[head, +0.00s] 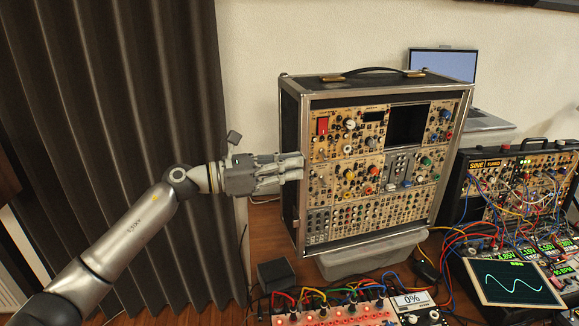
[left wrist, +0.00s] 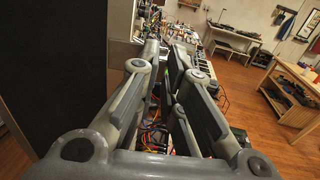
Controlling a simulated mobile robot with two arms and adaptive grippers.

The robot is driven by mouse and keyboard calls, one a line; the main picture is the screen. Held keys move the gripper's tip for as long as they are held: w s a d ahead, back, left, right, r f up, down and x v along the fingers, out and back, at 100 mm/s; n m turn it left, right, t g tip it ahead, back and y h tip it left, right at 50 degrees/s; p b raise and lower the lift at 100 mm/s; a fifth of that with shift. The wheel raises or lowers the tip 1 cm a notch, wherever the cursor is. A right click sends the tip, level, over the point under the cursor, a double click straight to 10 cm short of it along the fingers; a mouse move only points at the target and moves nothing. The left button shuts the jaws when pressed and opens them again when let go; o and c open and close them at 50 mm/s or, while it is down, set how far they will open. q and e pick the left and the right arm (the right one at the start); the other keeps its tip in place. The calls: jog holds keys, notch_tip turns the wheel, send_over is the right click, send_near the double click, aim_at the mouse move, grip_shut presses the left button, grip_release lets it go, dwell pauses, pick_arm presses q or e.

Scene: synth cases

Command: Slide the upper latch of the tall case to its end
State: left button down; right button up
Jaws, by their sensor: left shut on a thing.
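The tall case (head: 461,150) stands upright, a metal-edged black box with a front full of knobs, sockets and a dark empty bay. My left gripper (head: 298,167) is level with the middle of the case's left front edge, reaching in from the left. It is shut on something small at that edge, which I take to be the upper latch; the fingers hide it. In the left wrist view the two fingers (left wrist: 173,50) run forward and come close together at the tips, and what is between them is not clear. My right gripper is not in view.
The case stands on a grey block (head: 372,262). A dark curtain (head: 110,110) hangs at left. A patched synth (head: 525,180) with cables is at right, a red-wired panel (head: 335,310) in front, a screen (head: 512,283) front right. A laptop (head: 443,64) is behind.

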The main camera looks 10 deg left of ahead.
pick_arm(q)
jog(key=shift+w+a+r+b, duration=0.1)
jog(key=shift+w+a+b, duration=0.3)
jog(key=shift+w+b, duration=0.2)
jog(key=shift+w+a+b, duration=0.35)
jog(key=shift+w+b, duration=0.2)
jog(key=shift+b, duration=0.05)
jog(key=c, duration=1.6)
grip_release()
jog(key=shift+w, duration=0.1)
jog(key=shift+o, duration=0.2)
jog(key=v, duration=1.2)
